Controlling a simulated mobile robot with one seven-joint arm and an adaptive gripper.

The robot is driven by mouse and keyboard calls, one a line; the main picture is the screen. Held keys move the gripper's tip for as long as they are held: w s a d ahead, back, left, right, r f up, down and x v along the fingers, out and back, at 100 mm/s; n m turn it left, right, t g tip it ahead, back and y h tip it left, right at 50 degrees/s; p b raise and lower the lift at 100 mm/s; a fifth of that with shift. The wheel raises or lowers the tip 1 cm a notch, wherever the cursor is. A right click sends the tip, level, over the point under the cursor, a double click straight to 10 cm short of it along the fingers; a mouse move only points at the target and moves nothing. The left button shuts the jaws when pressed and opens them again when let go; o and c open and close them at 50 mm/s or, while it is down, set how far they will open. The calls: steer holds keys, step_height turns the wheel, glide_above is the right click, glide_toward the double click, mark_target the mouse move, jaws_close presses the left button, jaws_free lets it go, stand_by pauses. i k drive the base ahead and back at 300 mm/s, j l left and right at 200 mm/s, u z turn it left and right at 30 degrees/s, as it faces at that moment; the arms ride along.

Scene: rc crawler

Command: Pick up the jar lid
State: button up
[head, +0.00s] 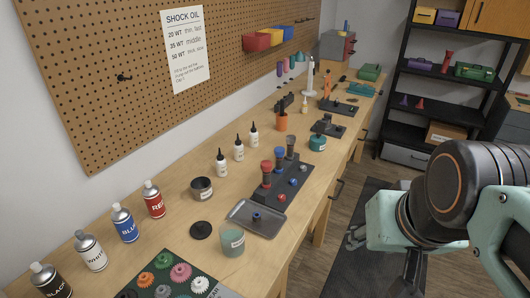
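A flat black round disc, which looks like the jar lid (201,230), lies on the wooden workbench near its front part. A pale teal jar (232,243) with a label stands to its right, and a dark open-topped jar (201,190) stands behind it. The lid is apart from both jars. My gripper (355,237) is at the right, off the bench's front side and well away from the lid. Its fingers are small and partly hidden by my arm, so I cannot tell whether they are open or shut.
A grey tray (270,226) and a dark stand with coloured-top shock bodies (285,185) are right of the lid. Spray cans (154,199) line the left, and a gear mat (205,270) lies in front. A pegboard (110,70) rises behind; black shelves (405,110) stand at the right.

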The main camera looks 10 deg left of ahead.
mark_target(201, 230)
steer(key=u, duration=1.3)
steer(key=z, duration=0.2)
